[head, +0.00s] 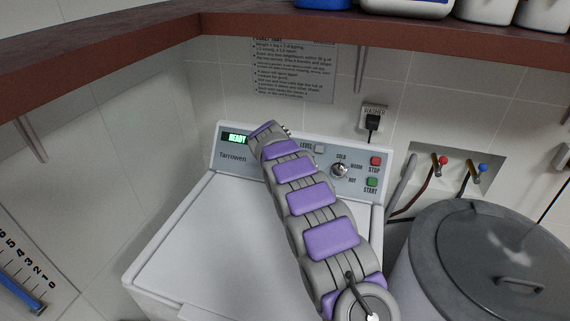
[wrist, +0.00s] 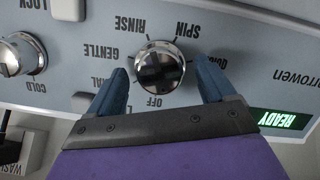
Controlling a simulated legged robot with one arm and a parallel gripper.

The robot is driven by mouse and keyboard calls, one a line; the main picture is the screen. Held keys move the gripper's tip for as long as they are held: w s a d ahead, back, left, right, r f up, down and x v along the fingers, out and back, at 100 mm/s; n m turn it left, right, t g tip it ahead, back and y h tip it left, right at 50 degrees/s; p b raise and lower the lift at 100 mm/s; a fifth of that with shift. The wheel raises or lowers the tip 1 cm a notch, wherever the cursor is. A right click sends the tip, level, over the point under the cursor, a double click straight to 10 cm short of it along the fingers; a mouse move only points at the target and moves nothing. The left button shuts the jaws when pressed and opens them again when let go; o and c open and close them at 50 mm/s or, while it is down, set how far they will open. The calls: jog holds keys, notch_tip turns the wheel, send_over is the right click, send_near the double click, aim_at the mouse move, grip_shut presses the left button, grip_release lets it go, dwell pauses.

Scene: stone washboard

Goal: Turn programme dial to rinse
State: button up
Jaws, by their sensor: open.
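The programme dial (wrist: 158,62) is a round chrome knob on the washer's control panel. In the wrist view, which shows the panel upside down, the labels OFF, GENTLE, RINSE and SPIN stand around it, with others partly covered. RINSE is at its upper left and OFF below it. I cannot make out where its pointer stands. My gripper (wrist: 163,69) is open, with one blue finger on each side of the dial; contact is not clear. In the head view my arm hides the dial.
The green READY display (head: 237,139) is at the panel's left. A temperature knob (head: 339,171), red STOP button (head: 375,161) and green START button (head: 372,183) are to the right. A shelf (head: 250,16) overhangs; a lidded grey bin (head: 480,255) stands right of the washer.

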jog(key=p+v, duration=0.3)
jog(key=v, duration=1.2)
jog(key=shift+s+a+r, duration=0.25)
jog(key=shift+a, duration=0.05)
jog(key=shift+d, duration=0.15)
